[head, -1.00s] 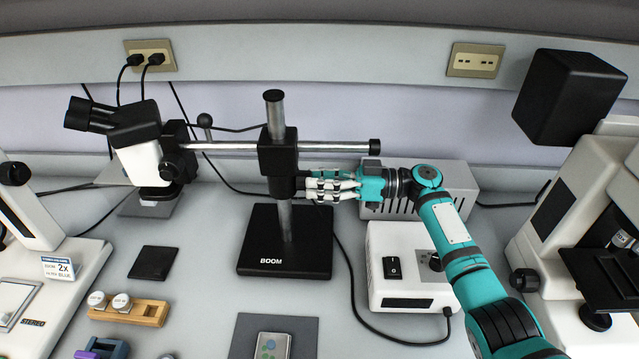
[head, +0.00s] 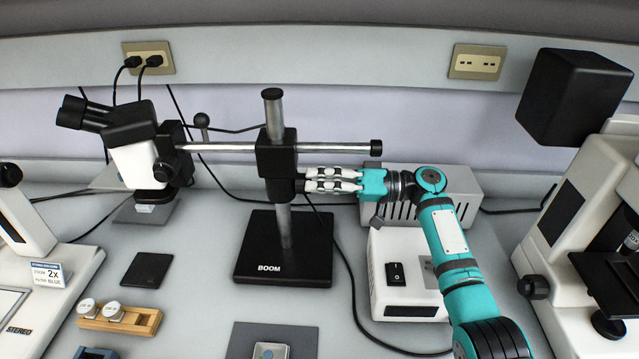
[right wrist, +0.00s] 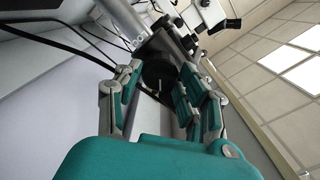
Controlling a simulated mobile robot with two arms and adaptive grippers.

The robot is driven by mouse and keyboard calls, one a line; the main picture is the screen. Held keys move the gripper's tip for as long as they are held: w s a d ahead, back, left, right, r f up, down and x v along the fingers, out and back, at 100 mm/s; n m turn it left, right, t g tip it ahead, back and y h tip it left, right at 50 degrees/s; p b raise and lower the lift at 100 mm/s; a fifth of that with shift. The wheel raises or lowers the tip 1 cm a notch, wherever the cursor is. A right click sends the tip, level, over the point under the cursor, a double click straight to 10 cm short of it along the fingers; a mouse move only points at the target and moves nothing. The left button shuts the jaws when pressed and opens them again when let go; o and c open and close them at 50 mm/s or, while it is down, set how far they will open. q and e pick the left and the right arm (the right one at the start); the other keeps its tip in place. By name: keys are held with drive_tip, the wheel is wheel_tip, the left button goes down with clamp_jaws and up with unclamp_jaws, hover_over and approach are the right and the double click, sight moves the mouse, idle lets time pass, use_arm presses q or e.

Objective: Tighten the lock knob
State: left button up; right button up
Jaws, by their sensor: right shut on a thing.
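The lock knob (right wrist: 158,70) shows in the right wrist view as a dark round knob with a pale line on its face, between my fingers. In the head view it is a small black part (head: 299,185) on the right side of the clamp block (head: 276,153) on the boom stand post. My right gripper (head: 307,181) reaches it from the right with its fingers level; it also shows in the right wrist view (right wrist: 160,76), shut on the knob. The fingers partly hide the knob. My left gripper is in neither view.
The stereo microscope (head: 134,147) hangs at the left end of the steel boom (head: 330,148), just above my fingers. The black boom base (head: 270,263) is below. A white box with a switch (head: 385,295) and a grey vented box (head: 462,183) stand under my arm.

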drive_tip(key=shift+m, duration=0.6)
drive_tip(key=o, duration=1.2)
drive_tip(key=shift+d, duration=0.15)
drive_tip(key=d, duration=1.1)
drive_tip(key=shift+d, duration=0.4)
drive_tip(key=shift+f, duration=0.1)
